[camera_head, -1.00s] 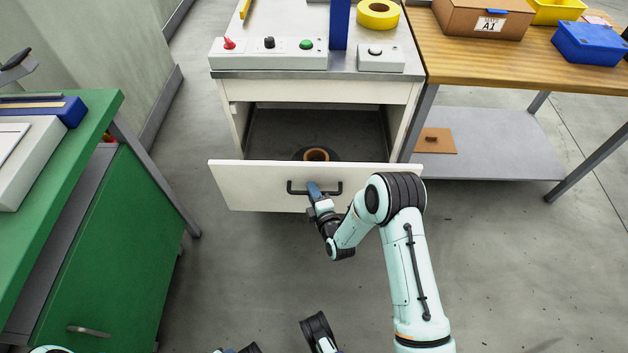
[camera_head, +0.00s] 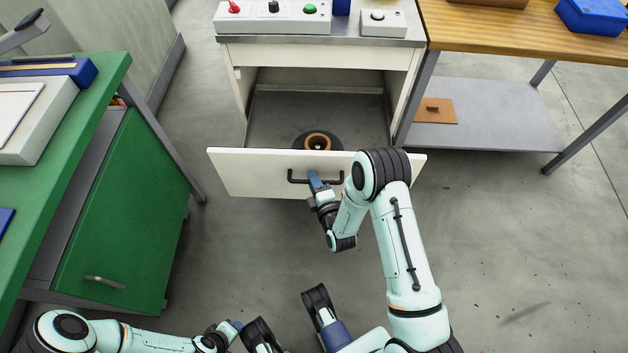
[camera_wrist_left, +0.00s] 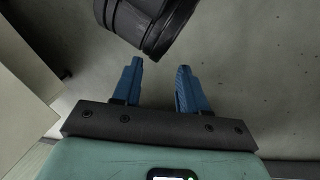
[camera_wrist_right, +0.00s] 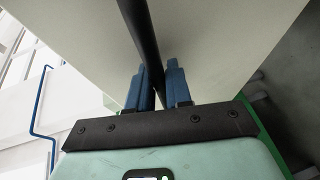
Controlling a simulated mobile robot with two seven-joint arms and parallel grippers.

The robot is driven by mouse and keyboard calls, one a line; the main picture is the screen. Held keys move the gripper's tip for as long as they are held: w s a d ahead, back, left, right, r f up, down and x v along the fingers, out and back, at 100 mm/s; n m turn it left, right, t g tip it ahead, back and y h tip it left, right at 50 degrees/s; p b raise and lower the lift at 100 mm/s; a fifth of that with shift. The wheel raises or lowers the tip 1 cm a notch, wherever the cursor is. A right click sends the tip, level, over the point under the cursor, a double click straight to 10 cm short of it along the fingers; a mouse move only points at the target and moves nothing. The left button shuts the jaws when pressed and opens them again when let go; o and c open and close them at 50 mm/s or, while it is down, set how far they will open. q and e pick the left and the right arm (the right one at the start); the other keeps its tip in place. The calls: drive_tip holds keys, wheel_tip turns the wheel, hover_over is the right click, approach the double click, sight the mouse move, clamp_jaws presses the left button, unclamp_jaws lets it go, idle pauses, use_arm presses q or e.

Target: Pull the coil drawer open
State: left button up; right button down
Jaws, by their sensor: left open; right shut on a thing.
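The coil drawer (camera_head: 245,174) stands pulled out of the white cabinet under the control bench. A copper-coloured coil (camera_head: 318,141) on a dark round base sits inside it. The drawer front has a black bar handle (camera_head: 298,181). My right gripper (camera_head: 314,178) is shut on this handle. In the right wrist view the blue fingers (camera_wrist_right: 157,88) close on either side of the black handle bar (camera_wrist_right: 141,35). My left gripper (camera_wrist_left: 157,75) is open and empty above the floor. In the head view it shows low at the bottom, left of centre (camera_head: 236,325).
A control panel (camera_head: 290,22) with knobs tops the cabinet. A green workbench (camera_head: 130,220) stands at left. A wooden table (camera_head: 490,45) with a grey lower shelf (camera_head: 490,137) stands at right. One of my dark arm parts is close to my left fingers. Floor before the drawer is open.

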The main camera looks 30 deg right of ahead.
drive_tip(key=c, duration=1.1)
unclamp_jaws()
drive_tip(key=shift+d, duration=0.1)
use_arm(q)
drive_tip(key=s+r+p, duration=0.1)
drive_tip(key=s+d+r, duration=0.1)
drive_tip(key=shift+s+d+g+h+p, duration=0.2)
drive_tip(key=shift+s+g+h+p, duration=0.1)
drive_tip(key=shift+s+g+p, duration=0.1)
use_arm(e)
drive_tip(key=v, duration=1.3)
drive_tip(key=shift+s+r, duration=0.15)
drive_tip(key=shift+s, duration=0.05)
